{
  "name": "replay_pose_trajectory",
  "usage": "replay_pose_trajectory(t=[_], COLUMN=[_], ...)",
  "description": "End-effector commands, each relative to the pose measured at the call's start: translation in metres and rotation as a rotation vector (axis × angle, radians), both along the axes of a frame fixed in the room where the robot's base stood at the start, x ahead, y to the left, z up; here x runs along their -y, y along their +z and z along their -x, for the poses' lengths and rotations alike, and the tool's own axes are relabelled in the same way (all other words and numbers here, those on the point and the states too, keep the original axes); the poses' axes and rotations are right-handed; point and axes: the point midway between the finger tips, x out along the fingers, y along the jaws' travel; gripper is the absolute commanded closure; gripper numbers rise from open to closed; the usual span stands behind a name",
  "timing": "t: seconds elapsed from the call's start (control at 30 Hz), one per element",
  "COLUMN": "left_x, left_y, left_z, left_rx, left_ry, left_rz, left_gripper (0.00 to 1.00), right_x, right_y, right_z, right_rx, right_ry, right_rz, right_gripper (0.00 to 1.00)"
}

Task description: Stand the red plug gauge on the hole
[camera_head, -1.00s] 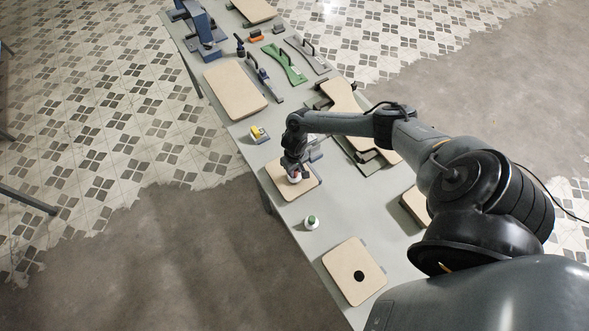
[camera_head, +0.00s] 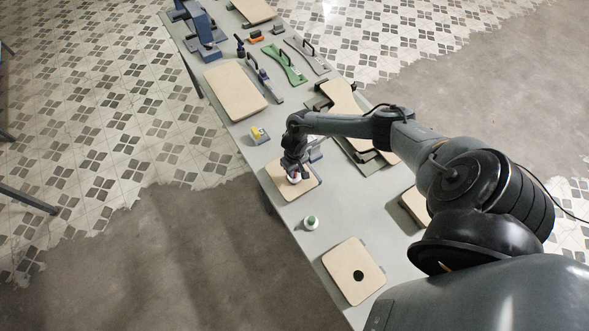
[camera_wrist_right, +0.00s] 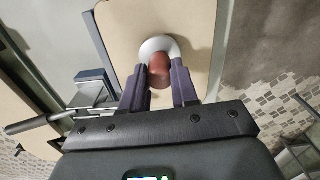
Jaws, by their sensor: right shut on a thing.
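The red plug gauge (camera_wrist_right: 159,68) has a red knob on a round white base. In the right wrist view it is between the fingers of my right gripper (camera_wrist_right: 159,85), which is shut on the knob. In the head view the gauge (camera_head: 294,178) shows under my right gripper (camera_head: 295,172), over a tan board (camera_head: 306,191). The white base covers the part of this board below it, so I cannot see the hole or tell whether the base touches the board. My left gripper is not in view.
A white plug gauge with a green knob (camera_head: 311,222) stands on the grey table. A nearer tan board (camera_head: 347,272) has a dark hole (camera_head: 358,276). A yellow-and-grey item (camera_head: 259,134) stands near the left edge. Green and grey tools lie farther back.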

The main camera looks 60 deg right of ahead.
Motion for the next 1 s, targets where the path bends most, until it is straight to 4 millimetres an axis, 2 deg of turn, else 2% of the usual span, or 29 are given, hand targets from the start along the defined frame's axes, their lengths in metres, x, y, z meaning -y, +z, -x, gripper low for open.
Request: replay_pose_trajectory(t=[0.57,1.0], left_x=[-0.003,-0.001], left_y=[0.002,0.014], left_z=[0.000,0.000], left_rx=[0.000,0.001], left_ry=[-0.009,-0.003], left_rz=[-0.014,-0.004], left_gripper=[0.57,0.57], right_x=[0.000,0.000], right_y=[0.001,0.002], right_z=[0.000,0.000], right_rx=[0.000,-0.001], right_ry=[-0.005,-0.073], right_rz=[0.000,0.000], right_gripper=[1.00,1.00])
